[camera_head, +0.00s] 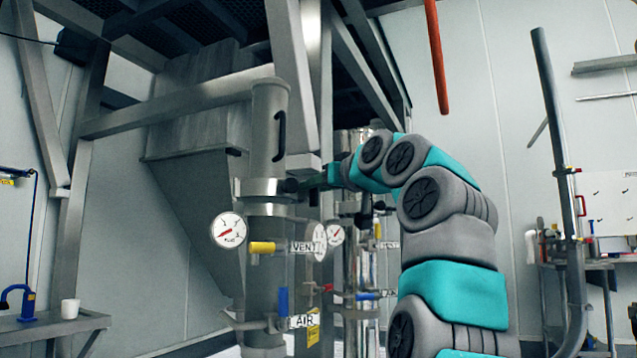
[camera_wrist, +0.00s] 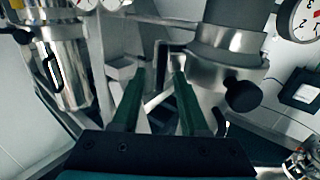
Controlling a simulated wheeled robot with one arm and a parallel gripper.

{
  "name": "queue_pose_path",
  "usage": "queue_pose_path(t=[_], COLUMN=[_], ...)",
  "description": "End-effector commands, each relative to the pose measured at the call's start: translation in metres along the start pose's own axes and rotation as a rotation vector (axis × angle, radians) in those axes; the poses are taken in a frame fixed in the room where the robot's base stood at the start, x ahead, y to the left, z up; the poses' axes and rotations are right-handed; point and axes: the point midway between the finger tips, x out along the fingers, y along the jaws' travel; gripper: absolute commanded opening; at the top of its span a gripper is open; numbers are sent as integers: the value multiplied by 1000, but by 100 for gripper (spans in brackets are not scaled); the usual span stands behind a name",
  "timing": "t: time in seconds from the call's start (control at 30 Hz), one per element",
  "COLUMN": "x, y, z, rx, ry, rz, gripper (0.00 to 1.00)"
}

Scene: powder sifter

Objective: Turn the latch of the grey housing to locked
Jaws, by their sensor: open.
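The grey housing (camera_head: 263,135) is an upright matt cylinder with a black bar handle (camera_head: 280,137). A shiny band (camera_head: 262,187) circles its lower part. A black knob (camera_head: 290,186) sticks out of the band's right side; it looks like the latch, but its setting cannot be read. In the wrist view, the grey housing (camera_wrist: 210,75) stands right of the fingers, with the black knob (camera_wrist: 242,95) beyond the right finger. In the head view my gripper (camera_head: 318,180) is close to the knob, partly hidden.
A shiny steel housing (camera_head: 357,245) stands behind; it also shows in the wrist view (camera_wrist: 58,75). Round gauges (camera_head: 228,230), a yellow lever (camera_head: 262,247), a blue lever (camera_head: 283,301) and VENT and AIR tags surround the lower pipes. Steel frame beams (camera_head: 180,107) cross behind.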

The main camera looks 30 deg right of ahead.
Motion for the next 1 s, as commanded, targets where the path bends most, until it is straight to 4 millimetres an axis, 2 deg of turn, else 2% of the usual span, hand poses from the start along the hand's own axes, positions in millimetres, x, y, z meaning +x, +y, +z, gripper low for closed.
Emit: queue_pose_path(t=[0.23,0.6,1.0], x=[0,0,0], y=[0,0,0], z=[0,0,-1], rx=[0,0,0], ry=[1,2,2], rz=[0,1,0], gripper=[42,0,0])
